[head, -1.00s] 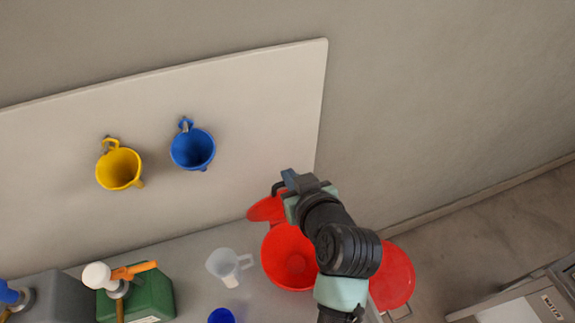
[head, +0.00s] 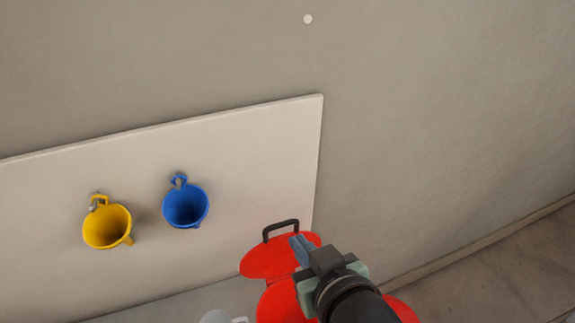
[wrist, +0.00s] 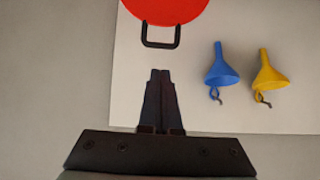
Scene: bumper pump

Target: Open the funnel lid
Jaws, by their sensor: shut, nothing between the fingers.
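The red funnel lid (head: 268,262) stands raised at the back of the red funnel (head: 277,302), near the wall panel. Its black handle (head: 281,228) is at the lid's upper edge. In the wrist view the lid (wrist: 165,10) is at the top, with its handle (wrist: 160,43) below it. My gripper (head: 298,245) is shut and empty. In the head view it overlaps the lid's right part. In the wrist view its fingertips (wrist: 161,74) point toward the handle, with a visible gap between them. My arm hides part of the funnel.
A blue funnel (head: 186,206) and a yellow funnel (head: 107,227) hang on the pale wall panel (head: 255,145) to the left. The top of a white jug (head: 216,317) shows at the bottom edge. The wall to the right is bare.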

